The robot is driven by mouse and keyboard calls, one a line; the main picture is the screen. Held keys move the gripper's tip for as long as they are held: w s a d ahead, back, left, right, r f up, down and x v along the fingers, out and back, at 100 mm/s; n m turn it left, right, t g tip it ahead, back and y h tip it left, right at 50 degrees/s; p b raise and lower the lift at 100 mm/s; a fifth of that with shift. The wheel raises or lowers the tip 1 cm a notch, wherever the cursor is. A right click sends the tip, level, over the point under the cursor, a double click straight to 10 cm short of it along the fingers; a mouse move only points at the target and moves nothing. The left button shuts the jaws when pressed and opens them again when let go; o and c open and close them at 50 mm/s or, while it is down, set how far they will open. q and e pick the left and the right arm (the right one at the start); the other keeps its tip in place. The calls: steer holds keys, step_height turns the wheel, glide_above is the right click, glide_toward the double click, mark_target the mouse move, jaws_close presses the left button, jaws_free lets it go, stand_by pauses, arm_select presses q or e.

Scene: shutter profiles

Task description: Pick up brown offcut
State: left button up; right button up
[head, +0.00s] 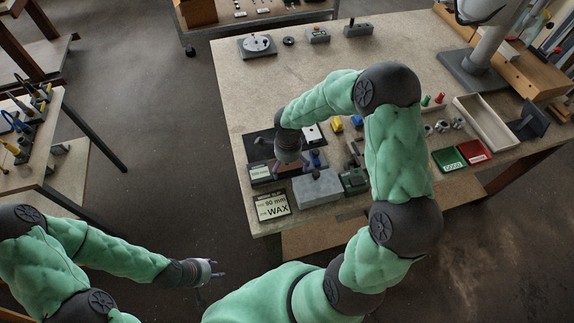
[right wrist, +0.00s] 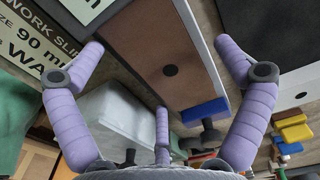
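My right gripper (head: 288,163) hangs over the front left of the workbench (head: 235,85). The right wrist view shows its purple fingers (right wrist: 160,70) spread wide, with nothing held between them. A brown flat surface with a dark round spot (right wrist: 165,50) lies below and between the fingers, apart from them. It has a pale edge on its right side. I cannot tell for sure whether it is the brown offcut; in the head view my gripper and arm cover this area. My left gripper (head: 208,272) is low at the left, off the bench, with its fingers apart and empty.
A grey block (head: 318,188) and a WAX label (head: 272,206) stand near the front edge. A blue-topped part (right wrist: 205,111) and several yellow and red pieces (right wrist: 291,133) lie close by. Green (head: 448,160) and red (head: 474,151) trays are to the right.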

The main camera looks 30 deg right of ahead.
steer(key=c, duration=1.3)
steer(key=shift+r, duration=0.15)
